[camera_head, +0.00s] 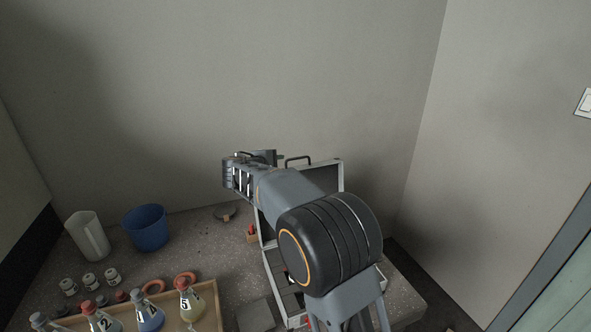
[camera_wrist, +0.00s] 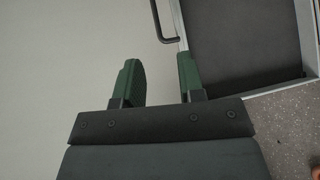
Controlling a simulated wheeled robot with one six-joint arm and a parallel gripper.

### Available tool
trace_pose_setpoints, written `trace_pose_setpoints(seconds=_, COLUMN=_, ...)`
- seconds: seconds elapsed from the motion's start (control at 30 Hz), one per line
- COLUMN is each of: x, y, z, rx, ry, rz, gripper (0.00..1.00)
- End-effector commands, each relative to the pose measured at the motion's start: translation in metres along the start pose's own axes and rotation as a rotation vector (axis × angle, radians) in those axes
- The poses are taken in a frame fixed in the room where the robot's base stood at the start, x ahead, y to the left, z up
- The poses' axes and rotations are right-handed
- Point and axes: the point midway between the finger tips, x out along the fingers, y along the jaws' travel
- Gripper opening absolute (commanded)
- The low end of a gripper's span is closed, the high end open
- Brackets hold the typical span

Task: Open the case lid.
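The case (camera_head: 273,263) sits on the bench, largely hidden behind my arm in the head view. Its lid (camera_head: 334,174) stands raised at the back, with a silver rim, dark lining and a black handle (camera_head: 298,159) on its top edge. In the wrist view the lid (camera_wrist: 245,45) fills the upper right, with the handle (camera_wrist: 163,22) beside its rim. My gripper (camera_wrist: 161,82) is open, its two green fingers apart with only bare wall showing between them. The right finger overlaps the lid's rim in the picture; I cannot tell whether they touch.
A blue cup (camera_head: 146,230) and a clear beaker (camera_head: 88,236) stand at the left. A wooden tray (camera_head: 208,318) with several labelled flasks and red rings lies left of the case, near small white jars (camera_head: 90,281). Walls close off the back and right.

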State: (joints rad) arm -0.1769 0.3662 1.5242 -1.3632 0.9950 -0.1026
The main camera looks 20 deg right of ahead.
Motion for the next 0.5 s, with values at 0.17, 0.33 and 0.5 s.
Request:
trace_pose_setpoints(seconds=0.17, x=0.018, y=0.002, z=-0.014, rx=-0.041, ry=-0.005, rz=0.047, gripper=0.36)
trace_pose_setpoints(seconds=0.33, x=0.046, y=0.005, z=-0.013, rx=-0.043, ry=-0.007, rz=0.049, gripper=0.36)
trace_pose_setpoints(seconds=0.5, x=0.08, y=0.006, z=-0.013, rx=-0.042, ry=-0.006, rz=0.048, gripper=0.36)
